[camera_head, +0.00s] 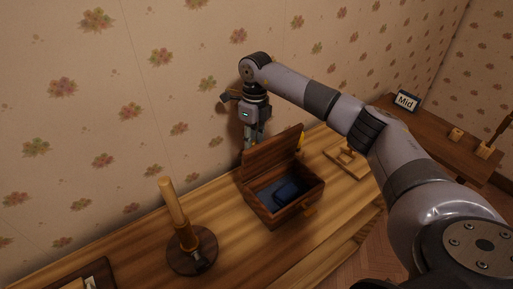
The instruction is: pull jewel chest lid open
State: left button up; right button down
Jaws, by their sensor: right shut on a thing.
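The jewel chest (290,212) is a dark wooden box on the wooden table. Its lid (273,156) stands raised at the back, and the inside shows a dark lining with a dark blue item (288,191). My right gripper (251,141) points down at the upper left end of the lid and is shut on it. Its fingertips are partly hidden by the lid. My left gripper is not in view.
A wooden stand with an upright rod (173,202) is on the table left of the chest. A light wooden piece (347,160) lies to the right. The patterned wall is close behind.

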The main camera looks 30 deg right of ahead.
jog(key=shift+w+f+b, duration=0.45)
jog(key=shift+w+f, duration=0.15)
jog(key=shift+w, duration=0.15)
jog(key=c, duration=1.8)
grip_release()
jog(key=o, duration=0.4)
jog(key=shift+w+d+f, duration=0.1)
jog(key=shift+w, duration=0.15)
jog(key=shift+o, duration=0.2)
jog(key=shift+s, duration=0.1)
jog(key=shift+r, duration=0.2)
